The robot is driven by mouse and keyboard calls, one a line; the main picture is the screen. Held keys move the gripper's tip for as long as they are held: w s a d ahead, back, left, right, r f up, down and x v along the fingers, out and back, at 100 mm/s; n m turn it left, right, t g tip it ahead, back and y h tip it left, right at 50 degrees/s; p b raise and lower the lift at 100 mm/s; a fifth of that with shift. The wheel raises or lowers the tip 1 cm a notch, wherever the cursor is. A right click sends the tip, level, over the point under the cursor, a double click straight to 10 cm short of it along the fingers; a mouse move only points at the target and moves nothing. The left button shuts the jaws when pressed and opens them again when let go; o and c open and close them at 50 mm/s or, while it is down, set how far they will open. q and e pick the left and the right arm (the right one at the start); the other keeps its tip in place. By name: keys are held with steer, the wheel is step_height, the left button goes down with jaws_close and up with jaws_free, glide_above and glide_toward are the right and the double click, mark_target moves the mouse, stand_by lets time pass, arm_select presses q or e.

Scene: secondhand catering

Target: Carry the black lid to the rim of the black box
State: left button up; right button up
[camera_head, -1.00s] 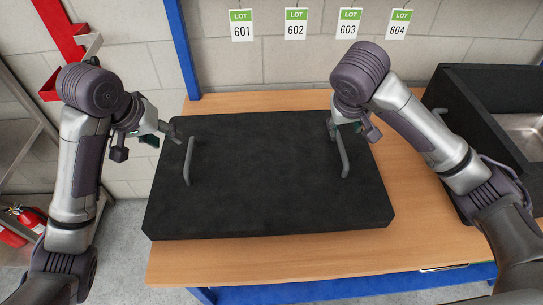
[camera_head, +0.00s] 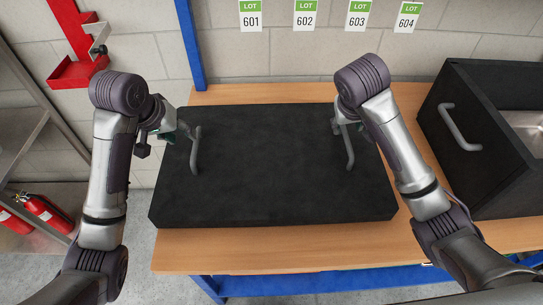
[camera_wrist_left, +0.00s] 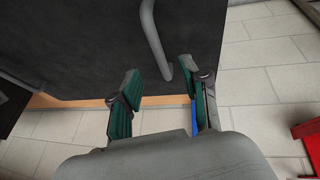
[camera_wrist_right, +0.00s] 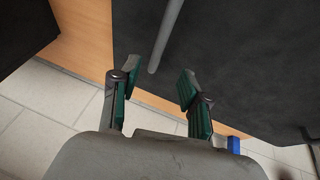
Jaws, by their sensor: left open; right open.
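The black lid (camera_head: 270,170) is a wide flat slab lying on the wooden table, with a grey bar handle near each side. My left gripper (camera_head: 182,132) is open at the far end of the left handle (camera_head: 195,155); in the left wrist view the handle's end (camera_wrist_left: 165,70) shows between the spread fingertips. My right gripper (camera_head: 343,123) is open at the far end of the right handle (camera_head: 349,150); the right wrist view shows that handle's end (camera_wrist_right: 154,68) between the fingertips. The black box (camera_head: 455,165) stands to the right, open-topped, with a metal interior.
The wooden table (camera_head: 290,240) shows a bare strip in front of the lid and a narrow one behind it. Lot tags hang on the wall behind. A blue post (camera_head: 191,45) and a red bracket (camera_head: 78,68) stand at the back left. Fire extinguishers (camera_head: 42,208) are at the lower left.

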mark_target(195, 144)
arm_select(q)
steer(key=x, duration=0.8)
steer(key=shift+w+d+f, duration=0.1)
steer(key=shift+d+f, duration=0.05)
steer(key=shift+f, duration=0.1)
arm_select(e)
steer(key=x, duration=0.9)
steer(key=shift+s+d, duration=0.15)
steer(key=shift+s, duration=0.05)
arm_select(q)
jaws_close()
arm_select(e)
steer(key=shift+r, duration=0.1)
jaws_close()
arm_select(q)
steer(key=shift+r, duration=0.1)
